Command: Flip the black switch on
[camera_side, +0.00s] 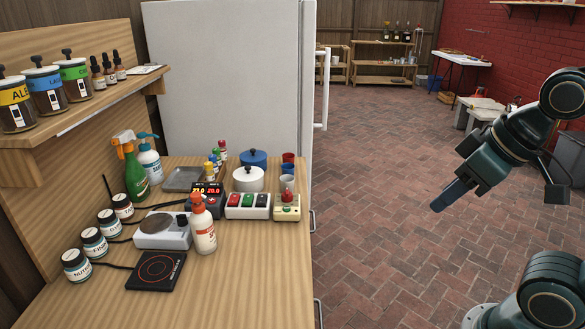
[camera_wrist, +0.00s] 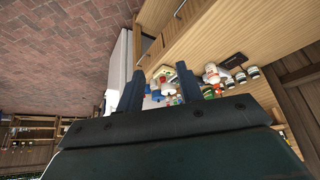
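A white switch box (camera_side: 247,213) stands on the wooden counter, toward its right edge in the side view. It has a red switch, a green switch and, at its right end, the black switch (camera_side: 262,200). Whether the black switch is on or off is too small to tell. My gripper (camera_side: 437,206) is in the air over the brick floor, right of the counter and well apart from the switch box. In the wrist view its two fingers (camera_wrist: 160,71) are spread with nothing held between them. The counter items there are small, and I cannot make out the black switch.
A cream box with a red button (camera_side: 287,208) stands right beside the switch box. A white-and-orange bottle (camera_side: 203,228) stands in front of it, and a white lidded pot (camera_side: 248,180) behind. A white fridge (camera_side: 225,80) is behind the counter. Air between gripper and counter is clear.

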